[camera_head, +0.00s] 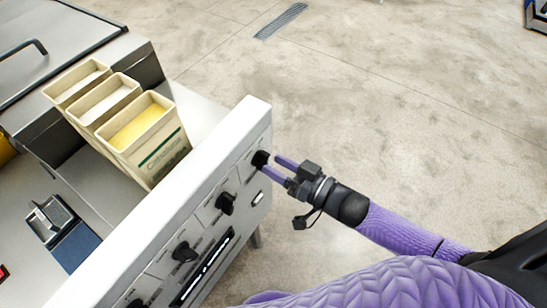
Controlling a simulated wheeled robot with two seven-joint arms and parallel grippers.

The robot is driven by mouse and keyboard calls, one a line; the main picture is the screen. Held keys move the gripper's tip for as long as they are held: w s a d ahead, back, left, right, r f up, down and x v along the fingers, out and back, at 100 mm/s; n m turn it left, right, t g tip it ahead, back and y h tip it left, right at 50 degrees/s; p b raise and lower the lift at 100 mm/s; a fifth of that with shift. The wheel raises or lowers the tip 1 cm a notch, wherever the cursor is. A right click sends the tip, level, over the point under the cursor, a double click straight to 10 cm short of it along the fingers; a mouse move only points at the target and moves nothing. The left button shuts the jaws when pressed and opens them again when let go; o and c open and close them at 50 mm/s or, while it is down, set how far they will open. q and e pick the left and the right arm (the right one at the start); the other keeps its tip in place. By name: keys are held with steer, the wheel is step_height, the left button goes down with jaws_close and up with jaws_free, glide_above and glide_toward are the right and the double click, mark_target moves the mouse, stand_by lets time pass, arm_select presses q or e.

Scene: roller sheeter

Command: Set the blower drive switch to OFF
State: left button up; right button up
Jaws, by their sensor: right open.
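A white control panel (208,190) runs diagonally across the machine's front and carries a row of black rotary knobs. The blower drive switch cannot be told by its label, as the lettering is too small to read. The knob at the panel's far right end (261,159) is the one closest to my right gripper (272,167). My right gripper is open, with its two purple fingertips at this knob, one above and one below it. I cannot tell whether they touch it. My left gripper is not in view.
Further black knobs (225,203) and (184,252) sit along the panel. Several cream bins (160,152), one with yellow contents, stand behind it. A metal latch-like part (48,218) lies at the left. The concrete floor (400,110) right of the panel is clear, with a drain grate (281,20).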

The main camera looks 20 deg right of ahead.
steer(key=shift+x, duration=0.85)
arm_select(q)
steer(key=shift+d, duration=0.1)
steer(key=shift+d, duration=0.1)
arm_select(e)
jaws_close()
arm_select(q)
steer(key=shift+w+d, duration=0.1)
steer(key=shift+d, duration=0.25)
